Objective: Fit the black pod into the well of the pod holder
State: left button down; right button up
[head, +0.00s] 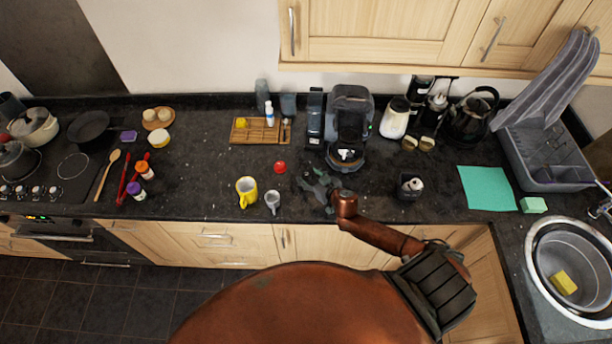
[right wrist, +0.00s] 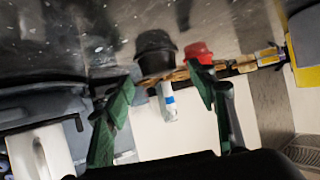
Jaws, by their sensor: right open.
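My right gripper (head: 313,181) is low over the counter in front of the coffee machine. It is open, and its green fingers show in the right wrist view (right wrist: 163,88). The black pod (right wrist: 155,50) stands ahead of the fingers, between their directions and apart from them. In the head view the pod is hard to make out against the dark counter by the gripper. A red pod (head: 280,167) stands left of the gripper and beside the black pod in the right wrist view (right wrist: 198,53). A round black part (head: 346,156) at the coffee machine's foot looks like the pod holder; its well is unclear.
The coffee machine (head: 350,112) stands behind the gripper. A yellow mug (head: 246,191) and a grey cup (head: 272,202) stand to the left near the front edge. A small black bin (head: 410,187) stands to the right. A wooden tray (head: 245,137) lies behind left.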

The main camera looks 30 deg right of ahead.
jog(key=shift+w+a+f, duration=0.1)
jog(key=shift+w+f, duration=0.3)
jog(key=shift+w, duration=0.1)
jog(key=shift+c, duration=0.4)
jog(key=c, duration=0.9)
jog(key=shift+r, duration=0.1)
